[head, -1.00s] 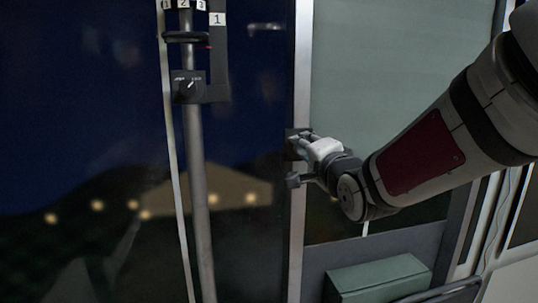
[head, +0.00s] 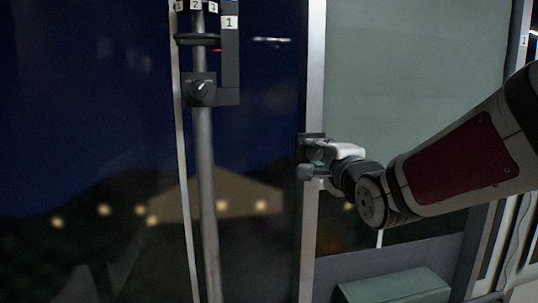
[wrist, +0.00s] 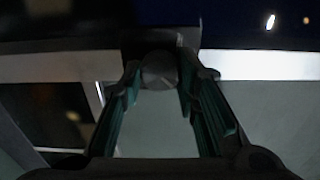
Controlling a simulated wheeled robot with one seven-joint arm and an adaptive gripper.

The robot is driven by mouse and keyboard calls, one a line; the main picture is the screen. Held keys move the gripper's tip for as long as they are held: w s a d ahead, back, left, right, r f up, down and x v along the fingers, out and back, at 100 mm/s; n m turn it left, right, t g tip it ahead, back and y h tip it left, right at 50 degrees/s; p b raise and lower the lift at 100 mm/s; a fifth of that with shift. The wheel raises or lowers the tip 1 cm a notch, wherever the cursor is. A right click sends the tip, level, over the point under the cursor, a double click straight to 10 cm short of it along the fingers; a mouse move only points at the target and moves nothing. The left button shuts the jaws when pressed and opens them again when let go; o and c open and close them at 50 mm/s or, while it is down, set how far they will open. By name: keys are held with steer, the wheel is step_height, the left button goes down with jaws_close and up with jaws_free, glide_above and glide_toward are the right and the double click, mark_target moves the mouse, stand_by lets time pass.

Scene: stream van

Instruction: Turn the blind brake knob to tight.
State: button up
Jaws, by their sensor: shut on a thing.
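A round dark knob (wrist: 158,70), which I take for the blind brake knob, sits on a dark mount on the pale window post. My gripper (head: 312,162) is at this post in the head view, its fingers closed in on the knob. In the wrist view the knob lies between the two green-padded fingers of my gripper (wrist: 160,77). In the head view the fingers mostly hide the knob, and only its dark mount (head: 304,142) shows clearly. I cannot read any mark showing the knob's setting.
A pale green blind panel (head: 420,80) is right of the post (head: 312,230). Left stands a grey pole (head: 205,190) carrying a black box with another small knob (head: 201,90) and numbered tags. A green box (head: 395,288) sits low on the right. Dark glass lies behind the pole.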

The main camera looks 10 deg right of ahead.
steer(key=o, duration=1.2)
steer(key=shift+c, duration=0.2)
steer(key=s, duration=0.7)
steer(key=shift+s+d, duration=0.2)
steer(key=shift+s, duration=0.05)
steer(key=s+f+n+g, duration=0.4)
steer(key=s+f+n, duration=0.1)
steer(key=s, duration=0.3)
steer(key=s+f+n+g+p, duration=0.1)
steer(key=s+f+n+g, duration=0.4)
steer(key=s, duration=0.4)
steer(key=s+f+n+g, duration=0.4)
steer(key=s+f+n, duration=0.1)
steer(key=s+n, duration=0.2)
steer(key=shift+s+a+n+g+h+p, duration=0.3)
steer(key=shift+s+a+g, duration=0.1)
steer(key=shift+s, duration=0.3)
